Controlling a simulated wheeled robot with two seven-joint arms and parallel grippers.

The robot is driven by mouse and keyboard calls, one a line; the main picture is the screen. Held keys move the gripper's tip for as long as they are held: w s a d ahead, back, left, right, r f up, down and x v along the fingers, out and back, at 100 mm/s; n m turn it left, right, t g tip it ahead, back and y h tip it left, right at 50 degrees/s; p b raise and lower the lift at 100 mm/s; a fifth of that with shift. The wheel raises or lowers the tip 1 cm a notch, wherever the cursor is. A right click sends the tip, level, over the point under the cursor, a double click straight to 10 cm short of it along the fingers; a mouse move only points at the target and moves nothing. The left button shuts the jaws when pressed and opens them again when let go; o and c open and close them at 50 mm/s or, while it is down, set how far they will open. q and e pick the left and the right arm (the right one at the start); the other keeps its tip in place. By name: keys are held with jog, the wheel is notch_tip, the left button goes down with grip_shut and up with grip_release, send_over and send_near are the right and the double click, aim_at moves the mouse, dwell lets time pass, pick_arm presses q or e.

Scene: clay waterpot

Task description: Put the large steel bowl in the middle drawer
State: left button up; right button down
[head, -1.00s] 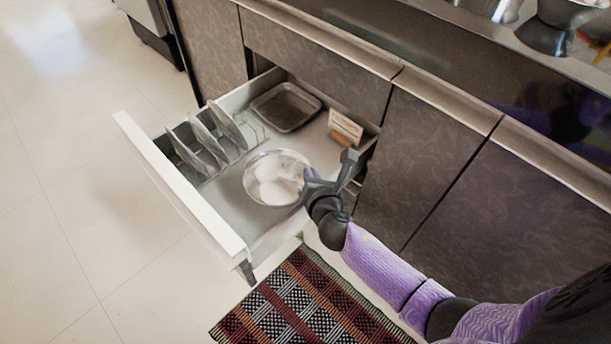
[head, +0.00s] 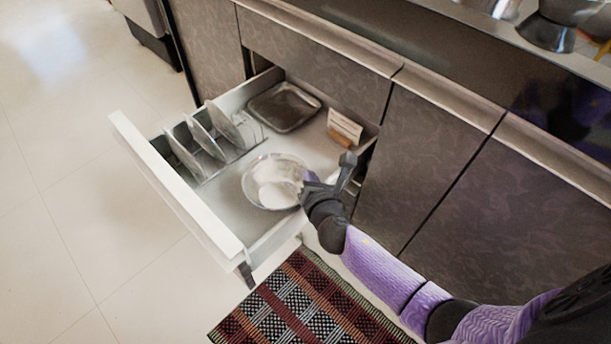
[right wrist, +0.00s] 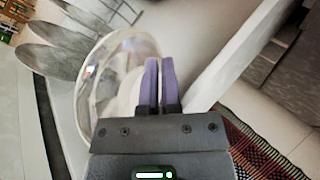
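The large steel bowl (head: 254,186) is inside the open drawer (head: 180,195), near its right front side. It is shiny, with a pale rounded patch inside that may be a reflection or contents. My right gripper (head: 308,186) is at the bowl's right rim. In the right wrist view its two purple fingers (right wrist: 160,86) are close together, with the rim of the bowl (right wrist: 92,88) running in behind them; they look shut on it. Whether the bowl rests on the drawer floor is hard to tell. My left gripper is not in view.
A rack with several upright plates (head: 205,140) stands left in the drawer. A grey tray (head: 284,106) lies at the back, with a small card holder (head: 345,126) at the back right. A patterned rug (head: 300,300) lies on the floor. The counter (head: 440,40) is above.

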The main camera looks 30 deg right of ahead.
jog(key=c, duration=0.8)
grip_release()
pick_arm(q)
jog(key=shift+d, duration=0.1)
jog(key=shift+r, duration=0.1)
pick_arm(e)
jog(key=shift+r, duration=0.15)
pick_arm(q)
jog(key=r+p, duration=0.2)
jog(key=p, duration=0.1)
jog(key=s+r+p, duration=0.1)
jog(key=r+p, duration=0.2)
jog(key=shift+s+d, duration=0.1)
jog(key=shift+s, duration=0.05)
pick_arm(e)
jog(key=v, duration=1.2)
jog(key=shift+r, duration=0.4)
